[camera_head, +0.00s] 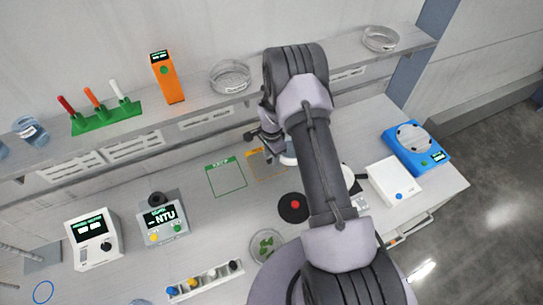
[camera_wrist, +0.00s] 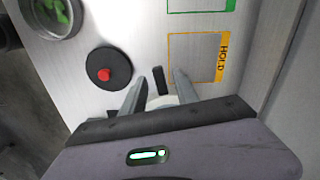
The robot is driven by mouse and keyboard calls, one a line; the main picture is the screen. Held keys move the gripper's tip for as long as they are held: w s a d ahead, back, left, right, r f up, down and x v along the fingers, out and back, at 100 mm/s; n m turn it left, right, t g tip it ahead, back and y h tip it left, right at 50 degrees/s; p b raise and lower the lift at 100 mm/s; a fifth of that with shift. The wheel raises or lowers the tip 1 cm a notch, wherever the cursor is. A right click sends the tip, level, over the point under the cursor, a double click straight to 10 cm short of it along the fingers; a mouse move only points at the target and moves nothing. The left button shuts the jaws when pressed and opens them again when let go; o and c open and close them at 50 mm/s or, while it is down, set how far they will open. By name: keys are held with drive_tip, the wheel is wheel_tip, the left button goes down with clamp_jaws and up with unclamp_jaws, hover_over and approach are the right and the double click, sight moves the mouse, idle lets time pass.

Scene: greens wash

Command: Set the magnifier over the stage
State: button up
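My gripper (camera_wrist: 158,78) is low over the bench, its two fingers apart. A short black bar (camera_wrist: 159,80) shows between the fingers, with gaps on both sides. A pale rounded piece (camera_wrist: 162,101) lies below it, partly hidden by my gripper; these may be the magnifier, but I cannot be sure. In the head view my gripper (camera_head: 268,147) is beside the orange square, and my arm hides much of this area. A black disc with a red centre (camera_head: 294,207), possibly the stage, lies on the bench; it also shows in the wrist view (camera_wrist: 98,76).
The orange HOLD square (camera_wrist: 185,35) and green square (camera_head: 227,178) are marked on the bench. A dish of greens (camera_head: 267,244) stands near the disc. NTU meter (camera_head: 164,224), white device (camera_head: 92,240), blue scale (camera_head: 415,148) and white box (camera_head: 392,178) stand around. A shelf (camera_head: 200,107) runs behind.

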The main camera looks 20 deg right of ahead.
clamp_jaws()
idle(1.3)
